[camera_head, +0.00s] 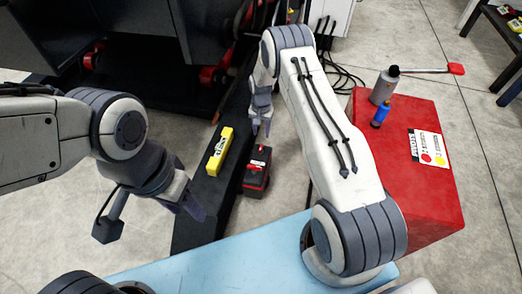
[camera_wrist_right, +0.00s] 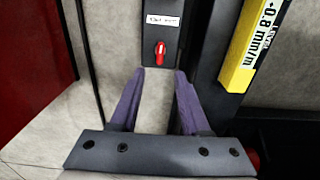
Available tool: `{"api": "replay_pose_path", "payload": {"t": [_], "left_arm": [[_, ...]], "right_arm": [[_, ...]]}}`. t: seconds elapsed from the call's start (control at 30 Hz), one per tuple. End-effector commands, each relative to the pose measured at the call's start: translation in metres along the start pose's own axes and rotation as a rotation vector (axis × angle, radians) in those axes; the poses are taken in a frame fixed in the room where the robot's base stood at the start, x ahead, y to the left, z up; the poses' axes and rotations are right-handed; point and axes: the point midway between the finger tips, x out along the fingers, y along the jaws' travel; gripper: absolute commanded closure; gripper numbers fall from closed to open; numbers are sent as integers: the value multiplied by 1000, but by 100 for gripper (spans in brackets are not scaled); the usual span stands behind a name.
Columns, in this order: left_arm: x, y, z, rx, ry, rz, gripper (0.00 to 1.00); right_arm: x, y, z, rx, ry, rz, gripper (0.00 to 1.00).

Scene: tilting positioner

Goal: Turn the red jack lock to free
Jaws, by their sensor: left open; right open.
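The red jack lock (camera_wrist_right: 160,52) is a small red lever on the dark face of a box, below a white label, in the right wrist view. It lies lengthwise in that picture, in line with my jaws. Its box appears to be the black and red jack (camera_head: 257,171) in the head view. My right gripper (camera_wrist_right: 158,75) is open and empty, its fingertips just short of the lever and one to each side. It also shows in the head view (camera_head: 262,124), close behind the jack. My left gripper (camera_head: 188,198) is open and empty, well left of the jack.
A yellow level (camera_head: 215,151) lies on the dark beam (camera_head: 200,215) beside the jack. A red cabinet (camera_head: 425,190) at right holds a grey can (camera_head: 383,86) and a blue bottle (camera_head: 380,112). A pale blue surface (camera_head: 255,262) is in front.

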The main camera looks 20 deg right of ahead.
Motion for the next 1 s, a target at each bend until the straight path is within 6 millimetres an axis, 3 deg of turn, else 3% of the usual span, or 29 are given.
{"api": "replay_pose_path", "payload": {"t": [0.2, 0.43, 0.6, 0.9, 0.93, 1.0], "left_arm": [[21, -2, 1, 0, 0, 0, 50], [38, -3, 2, 0, 0, 0, 50], [43, -3, 2, 0, 0, 0, 50], [42, -3, 2, 0, 0, 0, 50], [42, -3, 2, 0, 0, 0, 50], [42, -3, 2, 0, 0, 0, 50]], "right_arm": [[44, 0, 1, -1, -3, 1, 54], [81, 0, 1, -2, -2, 1, 54], [93, 0, 1, -2, -1, 1, 54], [94, 0, 1, -2, -1, 1, 54], [94, 0, 1, -2, -1, 1, 58], [94, 0, 1, -2, -1, 1, 84]]}}
